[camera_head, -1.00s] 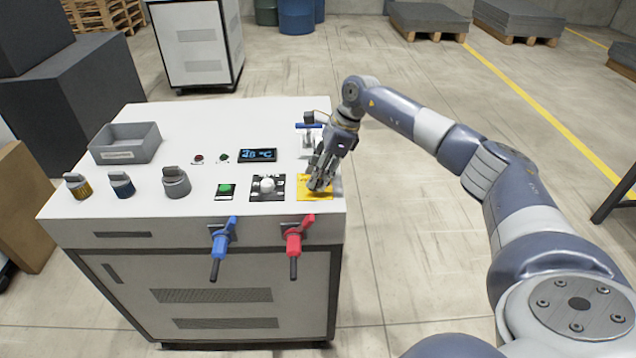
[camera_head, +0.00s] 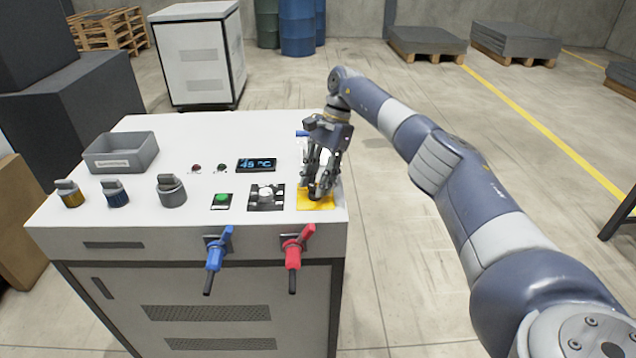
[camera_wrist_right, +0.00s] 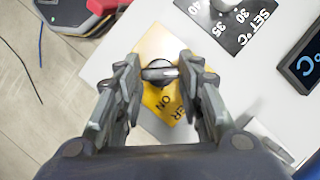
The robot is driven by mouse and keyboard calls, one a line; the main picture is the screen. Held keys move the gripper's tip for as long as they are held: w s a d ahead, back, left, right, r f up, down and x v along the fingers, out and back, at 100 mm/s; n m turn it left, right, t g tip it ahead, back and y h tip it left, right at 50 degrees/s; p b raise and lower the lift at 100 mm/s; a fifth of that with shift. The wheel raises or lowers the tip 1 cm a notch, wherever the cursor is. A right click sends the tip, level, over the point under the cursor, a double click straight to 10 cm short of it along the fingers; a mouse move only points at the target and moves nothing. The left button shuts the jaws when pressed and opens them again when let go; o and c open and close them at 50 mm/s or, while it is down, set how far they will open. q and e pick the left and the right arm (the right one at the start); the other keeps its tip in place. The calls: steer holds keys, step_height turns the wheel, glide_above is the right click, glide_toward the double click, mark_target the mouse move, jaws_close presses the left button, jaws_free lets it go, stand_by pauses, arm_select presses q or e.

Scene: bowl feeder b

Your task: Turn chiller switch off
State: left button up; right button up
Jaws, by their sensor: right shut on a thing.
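The chiller switch is a dark rotary knob (camera_wrist_right: 160,72) on a yellow plate (camera_head: 322,204) at the right front of the white chiller top (camera_head: 230,135). The plate also shows in the right wrist view (camera_wrist_right: 157,42), with "ON" and part of another word readable. My right gripper (camera_head: 317,192) points down over the plate, and its fingers are shut on the knob's grip, one on each side. In the head view the gripper hides most of the knob. My left gripper is not in view.
Beside the plate are a white dial (camera_head: 266,195) and a green button (camera_head: 222,199). A display (camera_head: 257,165) reads about 45 °C. Blue (camera_head: 216,250) and red (camera_head: 295,246) valve handles stick out in front. A grey bin (camera_head: 121,153) and several knobs sit left.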

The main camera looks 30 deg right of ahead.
steer(key=shift+n, duration=0.3)
steer(key=o, duration=1.1)
steer(key=shift+v, duration=3.75)
steer(key=shift+w, duration=0.1)
